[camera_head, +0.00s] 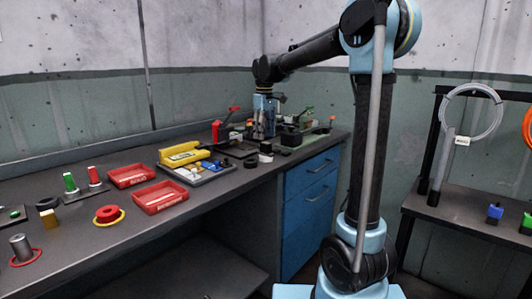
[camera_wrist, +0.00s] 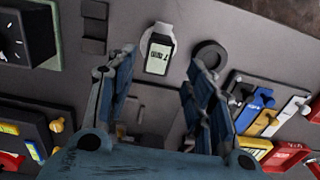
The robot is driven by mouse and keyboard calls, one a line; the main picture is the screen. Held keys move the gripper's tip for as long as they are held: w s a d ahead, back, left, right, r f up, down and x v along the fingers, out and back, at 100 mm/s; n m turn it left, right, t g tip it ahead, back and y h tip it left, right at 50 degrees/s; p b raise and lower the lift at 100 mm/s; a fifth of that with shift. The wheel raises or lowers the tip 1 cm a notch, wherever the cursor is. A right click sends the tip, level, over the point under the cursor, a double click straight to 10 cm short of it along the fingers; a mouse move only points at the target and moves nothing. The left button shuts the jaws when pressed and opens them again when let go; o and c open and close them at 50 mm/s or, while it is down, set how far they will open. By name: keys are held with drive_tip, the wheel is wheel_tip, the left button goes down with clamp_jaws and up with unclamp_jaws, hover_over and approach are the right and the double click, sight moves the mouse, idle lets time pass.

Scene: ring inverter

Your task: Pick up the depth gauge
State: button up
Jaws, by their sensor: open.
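A small device with a dark-framed digital display and a pale round body, which looks like the depth gauge (camera_wrist: 158,50), lies on the grey bench in the wrist view. My gripper (camera_wrist: 161,62) is open, with its two blue fingers apart on either side of the gauge in the picture. Nothing is visibly held between them. The gauge appears just beyond the fingertips; I cannot tell the exact gap. In the head view my gripper (camera_head: 265,122) is over the far end of the bench, and the gauge cannot be made out clearly there.
A dark ring (camera_wrist: 211,55) lies close to the right finger. A tray of blue, yellow and pale tools (camera_wrist: 262,108) is at the right. A dark box with a dial (camera_wrist: 18,38) is at upper left. Red bins (camera_head: 159,197) and a yellow case (camera_head: 184,155) stand along the bench.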

sight(266, 144)
drive_tip(key=shift+d+f, duration=0.15)
drive_tip(key=shift+f, duration=1.65)
drive_tip(key=shift+d+f, duration=0.15)
drive_tip(key=shift+f, duration=1.65)
drive_tip(key=shift+c, duration=0.3)
clamp_jaws()
